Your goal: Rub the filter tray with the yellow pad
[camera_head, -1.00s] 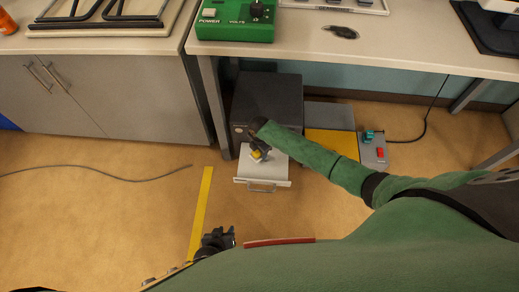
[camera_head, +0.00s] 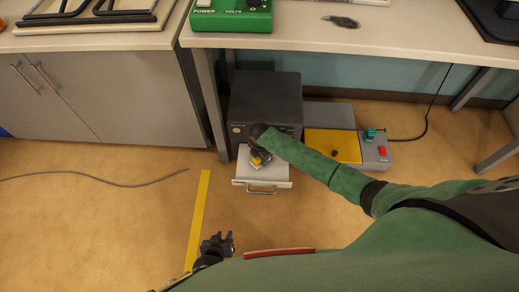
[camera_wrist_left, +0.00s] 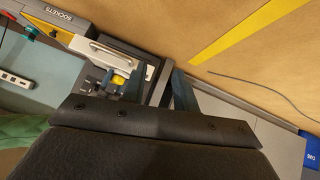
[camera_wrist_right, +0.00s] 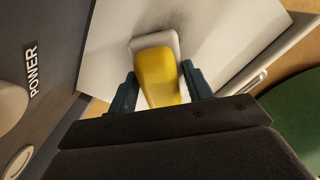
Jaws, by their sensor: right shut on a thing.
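The filter tray (camera_head: 275,178) is a pale flat drawer with a front handle, pulled out of a dark box on the floor under the bench. My right gripper (camera_head: 260,157) is over the tray and shut on the yellow pad (camera_wrist_right: 160,78). The pad is a yellow block with a whitish base, and it appears to rest on the tray's surface. Grey smudging shows on the tray beside the pad in the right wrist view. My left gripper (camera_head: 217,243) is open and empty, low in the head view, away from the tray. It looks toward the tray (camera_wrist_left: 130,60) from a distance.
The dark box (camera_head: 265,100) stands under the bench (camera_head: 390,38). To its right is a yellow panel (camera_head: 333,146) and a grey switch box (camera_head: 375,150) with teal and red controls. A yellow floor strip (camera_head: 199,215) and a cable (camera_head: 95,176) lie on open floor at left.

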